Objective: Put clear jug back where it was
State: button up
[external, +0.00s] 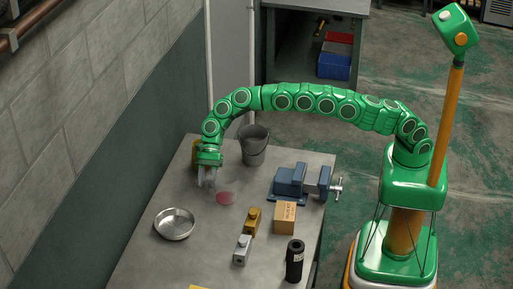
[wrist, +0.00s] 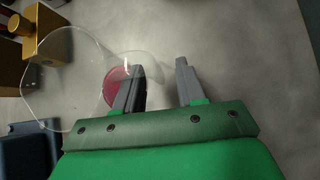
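The clear jug (wrist: 62,78) shows in the wrist view, left of my gripper. It is see-through, and its handle (wrist: 148,60) reaches toward the left finger and the gap between the fingers. A round red patch (wrist: 116,86) lies by the jug and partly behind the left finger. The red patch also shows on the table in the external view (external: 225,198). My gripper (wrist: 160,78) has its two grey fingers apart. In the external view my gripper (external: 207,180) points down over the table, left of the red patch. The jug's outline is too faint to make out there.
A dark bucket (external: 254,147) stands behind, and a blue vise (external: 291,180) is at the right edge. A cardboard box (external: 285,218), yellow block (external: 251,222), grey block (external: 242,249) and black cylinder (external: 294,262) stand nearer. A metal pan (external: 174,224) is at left.

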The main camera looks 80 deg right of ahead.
jog(key=v, duration=1.2)
jog(key=s+d+r+n+h, duration=0.1)
jog(key=s+d+r+n, duration=0.3)
jog(key=s, duration=0.5)
jog(key=s+d+r+n+g+h, duration=0.1)
jog(key=s+d+r+n, duration=0.2)
jog(key=s+r, duration=0.4)
jog(key=s+d+r+n+h, duration=0.1)
jog(key=s+d+r+n, duration=0.2)
jog(key=s, duration=0.7)
jog(key=s+d+f+n+h, duration=0.1)
jog(key=s+d+n+h, duration=0.1)
jog(key=s+d, duration=0.5)
jog(key=s+d+f+n+h, duration=0.2)
jog(key=s+d, duration=0.5)
jog(key=s, duration=0.9)
jog(key=s+d+f+n+h, duration=0.2)
jog(key=s+d+n, duration=0.2)
jog(key=s+d, duration=0.3)
jog(key=s, duration=0.4)
jog(key=shift+s+d+n, duration=0.15)
jog(key=shift+s+n, duration=0.15)
